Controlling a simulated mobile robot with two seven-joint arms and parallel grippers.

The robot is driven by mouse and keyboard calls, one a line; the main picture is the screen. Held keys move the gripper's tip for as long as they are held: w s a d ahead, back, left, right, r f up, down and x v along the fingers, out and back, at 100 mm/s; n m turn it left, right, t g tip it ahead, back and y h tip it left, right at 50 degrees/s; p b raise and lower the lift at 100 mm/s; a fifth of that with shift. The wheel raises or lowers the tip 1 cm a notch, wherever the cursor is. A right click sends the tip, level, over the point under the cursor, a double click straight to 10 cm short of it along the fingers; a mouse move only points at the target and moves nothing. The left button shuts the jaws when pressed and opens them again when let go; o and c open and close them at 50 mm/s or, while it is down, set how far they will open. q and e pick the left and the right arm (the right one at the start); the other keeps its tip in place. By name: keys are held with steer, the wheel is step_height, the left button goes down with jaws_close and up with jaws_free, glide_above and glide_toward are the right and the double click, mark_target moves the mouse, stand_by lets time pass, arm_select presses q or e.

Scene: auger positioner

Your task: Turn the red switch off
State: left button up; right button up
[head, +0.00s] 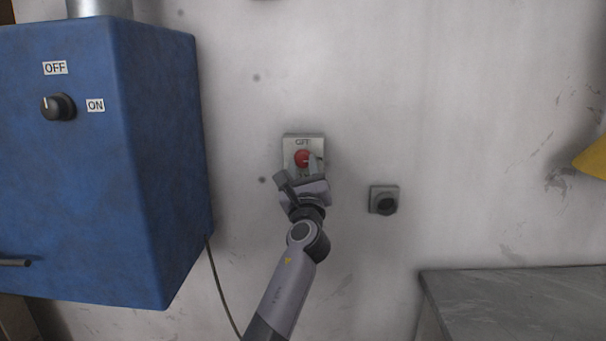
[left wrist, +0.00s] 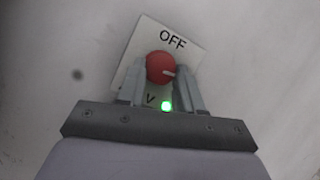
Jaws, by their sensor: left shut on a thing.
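The red switch (head: 302,157) is a round red knob on a pale wall plate (head: 290,145) marked OFF at its top. A green light (left wrist: 166,106) glows below the knob, and a lower label is partly hidden. My left gripper (head: 303,173) is at the plate; in the wrist view its fingers (left wrist: 161,77) stand on both sides of the knob, shut on it. My right gripper is not in view.
A blue box (head: 160,150) with a black OFF/ON knob (head: 58,107) hangs at the left. A grey socket (head: 384,200) is on the wall right of my gripper. A grey worktop (head: 510,300) is at lower right; a yellow thing (head: 592,159) shows at the right edge.

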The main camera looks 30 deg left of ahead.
arm_select(q)
steer(key=n+g+b, duration=0.1)
steer(key=n, duration=0.1)
steer(key=n+y+b, duration=0.1)
steer(key=n, duration=0.2)
steer(key=shift+w+d+f+g+b, duration=0.1)
steer(key=shift+d+g+b, duration=0.1)
steer(key=shift+g+b, duration=0.15)
steer(key=n+g, duration=0.1)
steer(key=n, duration=0.1)
steer(key=n+g+y+b, duration=0.1)
steer(key=n, duration=0.2)
steer(key=shift+d+r+g, duration=0.1)
steer(key=shift+r+g, duration=0.1)
steer(key=shift+g, duration=0.05)
steer(key=n, duration=0.2)
steer(key=n+g, duration=0.1)
steer(key=n, duration=0.1)
steer(key=shift+w+d+r+g, duration=0.1)
steer(key=shift+r+g, duration=0.1)
steer(key=shift+g, duration=0.1)
steer(key=n+g, duration=0.1)
steer(key=n, duration=0.2)
steer(key=shift+r+h, duration=0.2)
steer(key=shift+h, duration=0.1)
steer(key=shift+n+g+p, duration=0.3)
steer(key=shift+n+p, duration=0.25)
steer(key=shift+n, duration=0.55)
steer(key=shift+n+h, duration=0.3)
steer(key=o, duration=1)
